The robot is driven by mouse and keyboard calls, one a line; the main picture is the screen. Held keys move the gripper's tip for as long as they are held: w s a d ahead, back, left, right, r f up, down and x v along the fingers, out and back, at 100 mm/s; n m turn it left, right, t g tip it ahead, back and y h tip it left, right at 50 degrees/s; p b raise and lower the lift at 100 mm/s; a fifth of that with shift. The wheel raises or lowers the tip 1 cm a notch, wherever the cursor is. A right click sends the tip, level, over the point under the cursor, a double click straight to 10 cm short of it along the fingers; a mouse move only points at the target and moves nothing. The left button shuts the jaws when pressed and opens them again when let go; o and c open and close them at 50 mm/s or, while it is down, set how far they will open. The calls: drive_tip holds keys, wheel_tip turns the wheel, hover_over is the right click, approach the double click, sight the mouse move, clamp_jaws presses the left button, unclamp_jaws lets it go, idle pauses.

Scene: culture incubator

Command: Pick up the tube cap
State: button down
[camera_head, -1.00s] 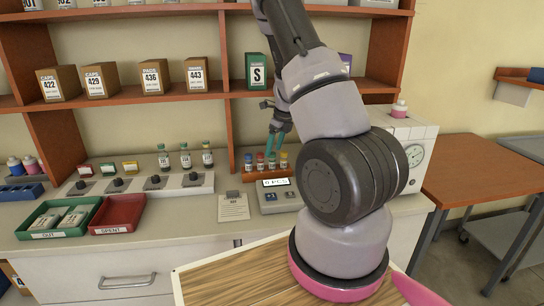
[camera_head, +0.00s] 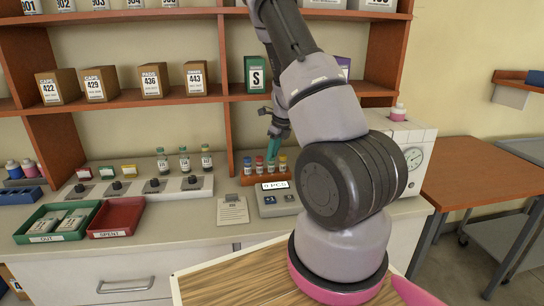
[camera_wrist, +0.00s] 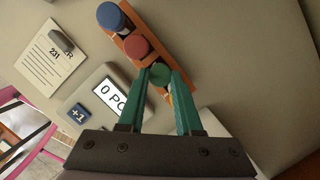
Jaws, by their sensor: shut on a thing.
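A green tube cap (camera_wrist: 160,73) sits between the teal fingertips of my gripper (camera_wrist: 161,76) in the wrist view. My gripper is shut on this cap from above, with a finger on either side. In the head view my gripper (camera_head: 273,146) reaches down over an orange rack (camera_head: 249,181) and hides most of the green-capped tube. The rack also holds a blue-capped tube (camera_head: 248,161), a red-capped tube (camera_head: 260,161) and a yellow-capped tube (camera_head: 283,159). The green cap appears to be still at its place in the row.
A counter device (camera_head: 279,202) with a display reading "0 PCS" stands in front of the rack. A printed card (camera_head: 232,210) lies left of it. A green tray (camera_head: 30,226) and a red tray (camera_head: 117,218) are farther left. A shelf (camera_head: 220,96) hangs above.

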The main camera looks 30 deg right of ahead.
drive_tip(key=shift+r, duration=0.65)
drive_tip(key=s+a, duration=1.1)
drive_tip(key=s, duration=0.2)
wheel_tip(320, 180, up, 6)
drive_tip(key=f+n+g+y, duration=0.1)
drive_tip(key=n, duration=0.5)
hover_over(273, 156)
drive_tip(key=shift+a+r, duration=0.15)
drive_tip(key=shift+r, duration=0.1)
drive_tip(key=shift+f, duration=3.15)
drive_tip(key=shift+f, duration=0.15)
drive_tip(key=c, duration=0.5)
unclamp_jaws()
